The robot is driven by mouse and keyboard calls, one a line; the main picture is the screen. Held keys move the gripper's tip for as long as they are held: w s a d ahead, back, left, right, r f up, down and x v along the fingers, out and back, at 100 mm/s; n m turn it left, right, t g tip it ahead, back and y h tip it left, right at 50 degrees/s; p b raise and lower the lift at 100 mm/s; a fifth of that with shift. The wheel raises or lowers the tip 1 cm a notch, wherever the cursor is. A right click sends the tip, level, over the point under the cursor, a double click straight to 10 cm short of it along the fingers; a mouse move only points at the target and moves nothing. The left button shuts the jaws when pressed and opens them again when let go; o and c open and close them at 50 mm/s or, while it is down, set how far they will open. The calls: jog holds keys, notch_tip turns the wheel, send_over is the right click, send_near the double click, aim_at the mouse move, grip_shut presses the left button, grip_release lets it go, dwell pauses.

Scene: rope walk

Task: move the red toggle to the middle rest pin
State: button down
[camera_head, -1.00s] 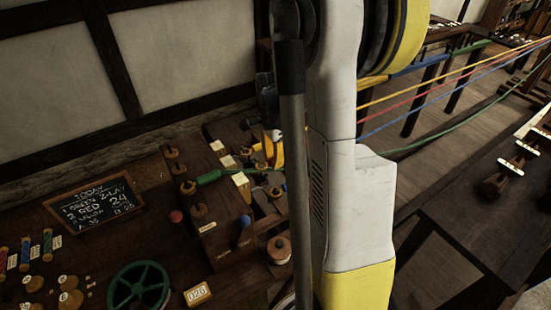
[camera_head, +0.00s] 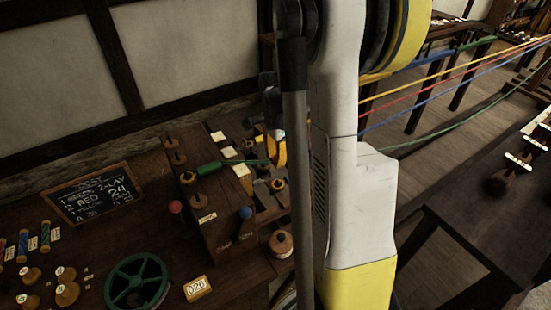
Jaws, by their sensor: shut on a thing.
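My gripper (camera_head: 279,152) is near the wall at the back of the workbench, partly covered by my own arm. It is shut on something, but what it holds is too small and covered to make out. I cannot identify the red toggle in this view. A red ball-shaped knob (camera_head: 175,207) shows at the left side of the dark wooden rack (camera_head: 222,232). A green toggle (camera_head: 208,167) lies across the rack, left of my gripper. I cannot tell which pin is the middle rest pin.
A blue knob (camera_head: 245,212) stands at the rack's front. A chalkboard (camera_head: 90,194), a green wheel (camera_head: 138,283), a tag reading 026 (camera_head: 198,289) and several spools occupy the bench. Coloured ropes (camera_head: 440,90) stretch away at the right.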

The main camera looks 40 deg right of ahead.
jog(key=shift+f, duration=0.15)
jog(key=c, duration=1.2)
grip_release()
jog(key=shift+r+p, duration=2.75)
jog(key=shift+r, duration=1.35)
